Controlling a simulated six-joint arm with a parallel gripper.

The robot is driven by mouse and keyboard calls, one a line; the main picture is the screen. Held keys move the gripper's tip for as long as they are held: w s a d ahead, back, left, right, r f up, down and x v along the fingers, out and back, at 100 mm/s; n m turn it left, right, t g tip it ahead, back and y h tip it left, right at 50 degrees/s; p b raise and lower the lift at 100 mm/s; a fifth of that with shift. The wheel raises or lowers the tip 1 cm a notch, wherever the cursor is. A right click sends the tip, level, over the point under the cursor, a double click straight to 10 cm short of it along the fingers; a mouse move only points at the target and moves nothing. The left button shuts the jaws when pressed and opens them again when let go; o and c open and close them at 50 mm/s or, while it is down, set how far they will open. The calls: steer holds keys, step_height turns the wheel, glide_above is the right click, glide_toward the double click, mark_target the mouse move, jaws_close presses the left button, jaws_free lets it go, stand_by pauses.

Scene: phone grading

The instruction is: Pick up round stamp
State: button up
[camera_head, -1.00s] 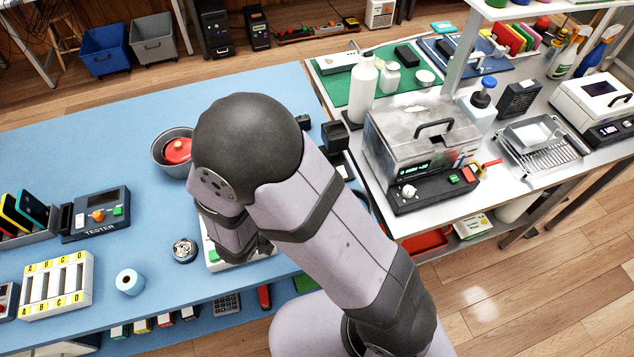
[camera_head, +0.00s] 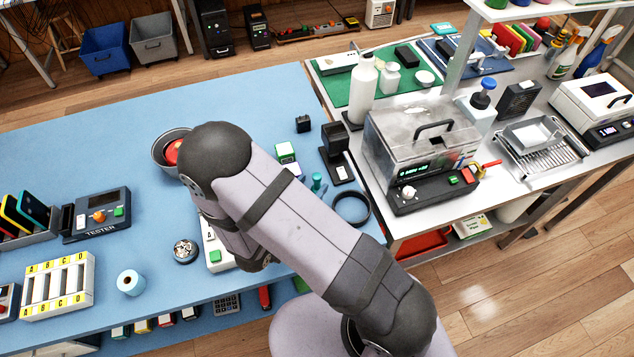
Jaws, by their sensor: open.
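A small teal piece with a rounded knob (camera_head: 318,183) stands on the blue table, just right of my upper arm; it looks like the round stamp, but it is too small to be sure. Part of its foot may be hidden by the arm. My arm crosses the middle of the view, with its elbow beside the grey bowl and its lower part reaching down over a white device with a green button (camera_head: 215,256). My gripper and its fingers are hidden behind the arm, left of the teal piece.
A green-and-white box (camera_head: 286,153), a small black block (camera_head: 303,124), a black stand (camera_head: 337,160) and a black ring (camera_head: 352,208) surround the teal piece. A grey bowl (camera_head: 160,157) holds something red. A tester (camera_head: 97,214) stands left. The back of the blue table is clear.

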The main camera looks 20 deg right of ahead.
mark_target(315, 180)
steer(key=shift+w+d+p, duration=0.35)
steer(key=shift+w, duration=0.05)
steer(key=shift+p+x, duration=0.7)
steer(key=shift+x, duration=1.4)
steer(key=shift+a+f, duration=0.1)
steer(key=shift+a, duration=0.05)
steer(key=shift+c, duration=0.4)
jaws_close()
